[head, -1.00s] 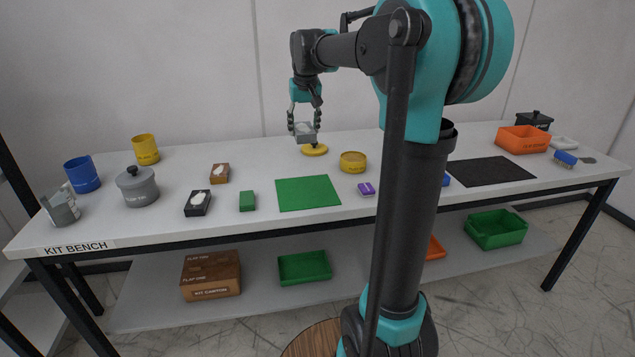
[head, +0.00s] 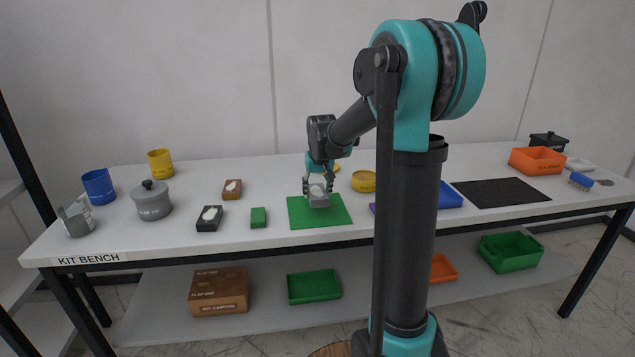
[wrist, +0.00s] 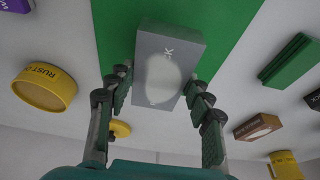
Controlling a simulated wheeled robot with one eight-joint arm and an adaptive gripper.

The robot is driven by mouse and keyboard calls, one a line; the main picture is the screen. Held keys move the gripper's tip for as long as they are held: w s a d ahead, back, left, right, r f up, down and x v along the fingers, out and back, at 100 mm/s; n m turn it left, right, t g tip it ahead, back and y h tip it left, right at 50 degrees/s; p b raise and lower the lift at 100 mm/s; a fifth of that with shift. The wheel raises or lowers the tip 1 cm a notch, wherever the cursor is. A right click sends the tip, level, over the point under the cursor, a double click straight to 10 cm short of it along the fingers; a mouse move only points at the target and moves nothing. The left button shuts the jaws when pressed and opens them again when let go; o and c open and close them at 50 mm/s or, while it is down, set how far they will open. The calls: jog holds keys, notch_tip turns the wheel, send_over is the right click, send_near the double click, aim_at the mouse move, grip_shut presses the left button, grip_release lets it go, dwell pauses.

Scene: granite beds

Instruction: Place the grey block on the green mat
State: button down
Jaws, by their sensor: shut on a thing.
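My gripper (head: 318,188) is shut on the grey block (head: 319,200), which has a pale oval patch on its top. The block is over the green mat (head: 300,218) in the head view; whether it touches the mat I cannot tell. In the wrist view the grey block (wrist: 168,68) sits between my gripper's fingers (wrist: 158,110), with the green mat (wrist: 115,35) behind it.
A green block (head: 259,217), a black block (head: 208,219) and a brown block (head: 232,189) stand left of the mat. A yellow round tin (head: 364,181) is to its right. A blue tray (head: 450,197) and black mat (head: 500,193) lie further right.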

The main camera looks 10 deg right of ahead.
jog(key=shift+f, duration=2)
jog(key=c, duration=0.6)
grip_release()
jog(key=shift+f, duration=0.1)
jog(key=shift+c, duration=0.2)
jog(key=v, duration=1.1)
jog(key=shift+s+r, duration=0.15)
jog(key=shift+r, duration=0.25)
jog(key=shift+s+d, duration=0.1)
jog(key=shift+s, duration=0.3)
jog(key=s+d+f, duration=0.1)
jog(key=s+f, duration=0.8)
jog(key=s, duration=0.4)
jog(key=s+d+f, duration=0.2)
jog(key=s+f, duration=0.7)
jog(key=s, duration=0.4)
jog(key=shift+s+d+f+t, duration=0.25)
jog(key=shift+d+t, duration=0.05)
jog(key=shift+t, duration=0.1)
